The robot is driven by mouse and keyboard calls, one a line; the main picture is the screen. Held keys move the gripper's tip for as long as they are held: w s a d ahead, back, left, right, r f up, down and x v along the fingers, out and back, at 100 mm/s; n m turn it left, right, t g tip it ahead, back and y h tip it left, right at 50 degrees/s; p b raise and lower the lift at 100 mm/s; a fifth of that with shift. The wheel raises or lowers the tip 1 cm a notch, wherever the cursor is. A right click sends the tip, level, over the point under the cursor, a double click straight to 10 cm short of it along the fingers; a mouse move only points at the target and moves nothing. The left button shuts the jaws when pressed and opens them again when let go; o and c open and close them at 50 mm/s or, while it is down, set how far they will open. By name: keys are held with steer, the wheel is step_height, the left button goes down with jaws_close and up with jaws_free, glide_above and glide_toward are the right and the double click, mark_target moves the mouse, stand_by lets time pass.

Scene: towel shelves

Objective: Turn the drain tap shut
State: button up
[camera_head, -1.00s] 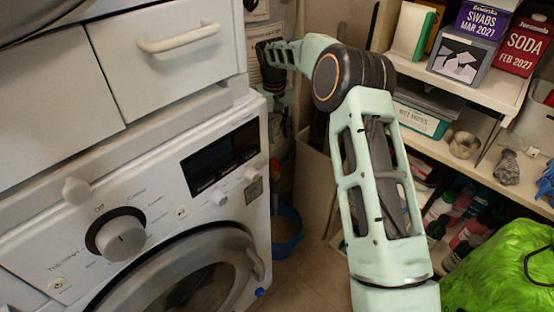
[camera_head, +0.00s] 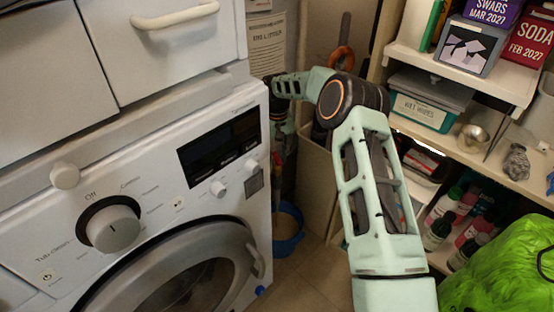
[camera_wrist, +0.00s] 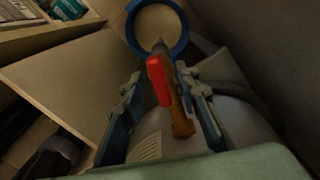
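The drain tap (camera_wrist: 178,112) shows in the wrist view as a brass-coloured body with a red lever (camera_wrist: 159,80) lying along it. A pale spout tip points toward the blue ring beyond. My gripper (camera_wrist: 160,76) is open, with one blue-grey finger on each side of the tap. I see no clear contact between the fingers and the lever.
A blue bucket (camera_head: 289,231) stands on the floor beside the washing machine (camera_head: 225,150); its round rim shows in the wrist view (camera_wrist: 130,40). Shelves (camera_head: 455,75) with boxes and bottles are at the right. A green bag (camera_head: 495,270) sits at the lower right. The gap between is narrow.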

jaws_close()
steer(key=shift+m, duration=0.3)
stand_by(0.3)
steer(key=m+p, duration=0.1)
steer(key=m, duration=0.6)
steer(key=shift+p, duration=0.3)
steer(key=m, duration=0.3)
steer(key=shift+m, duration=0.3)
steer(key=shift+m+p, duration=0.4)
steer(key=shift+m, duration=1.6)
